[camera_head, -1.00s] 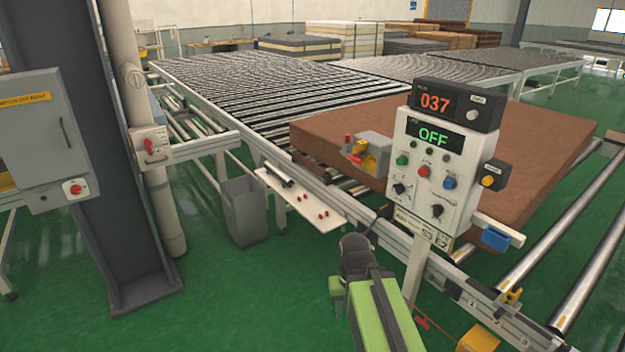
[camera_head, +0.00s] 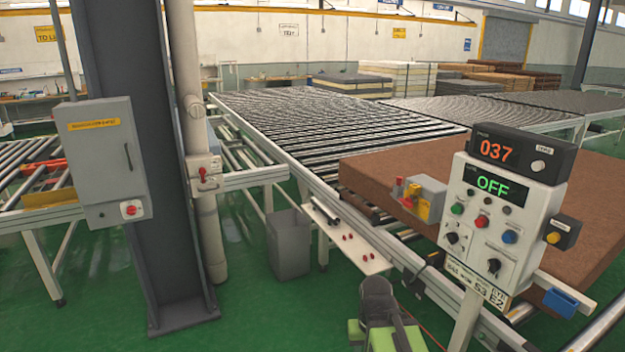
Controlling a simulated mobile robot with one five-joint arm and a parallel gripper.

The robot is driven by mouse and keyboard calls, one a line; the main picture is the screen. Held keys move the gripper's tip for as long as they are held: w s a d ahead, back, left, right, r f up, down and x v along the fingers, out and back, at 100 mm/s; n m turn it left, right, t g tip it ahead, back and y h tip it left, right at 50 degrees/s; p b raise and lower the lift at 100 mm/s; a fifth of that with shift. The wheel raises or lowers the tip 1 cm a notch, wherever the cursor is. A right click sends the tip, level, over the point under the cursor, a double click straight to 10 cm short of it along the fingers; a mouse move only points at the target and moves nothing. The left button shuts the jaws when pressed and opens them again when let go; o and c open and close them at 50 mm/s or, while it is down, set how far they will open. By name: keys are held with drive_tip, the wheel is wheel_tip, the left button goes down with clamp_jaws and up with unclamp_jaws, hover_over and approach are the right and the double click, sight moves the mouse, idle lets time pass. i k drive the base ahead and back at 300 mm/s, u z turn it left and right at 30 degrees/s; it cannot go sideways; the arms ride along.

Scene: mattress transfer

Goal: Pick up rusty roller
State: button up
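I cannot pick out a clearly rusty roller in this view. A short dark rod (camera_head: 326,213) lies on the white side shelf (camera_head: 352,250), beside several small red knobs. The long conveyor (camera_head: 300,130) carries many grey metal rollers, none plainly rusty at this size. My green and dark arm shows at the bottom, with its dark end (camera_head: 377,300) low in front of the shelf and apart from it. The fingers cannot be made out, nor whether they hold anything.
A control panel (camera_head: 492,215) reading 037 and OFF stands at right, before a brown mattress (camera_head: 450,160) on the conveyor. A grey bin (camera_head: 288,245) stands by the shelf. A dark column (camera_head: 150,200) with a grey cabinet (camera_head: 103,160) is at left. Green floor between is clear.

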sight(359, 205)
drive_tip(key=u, duration=0.7)
drive_tip(key=i, duration=3.8)
drive_tip(key=z, duration=0.5)
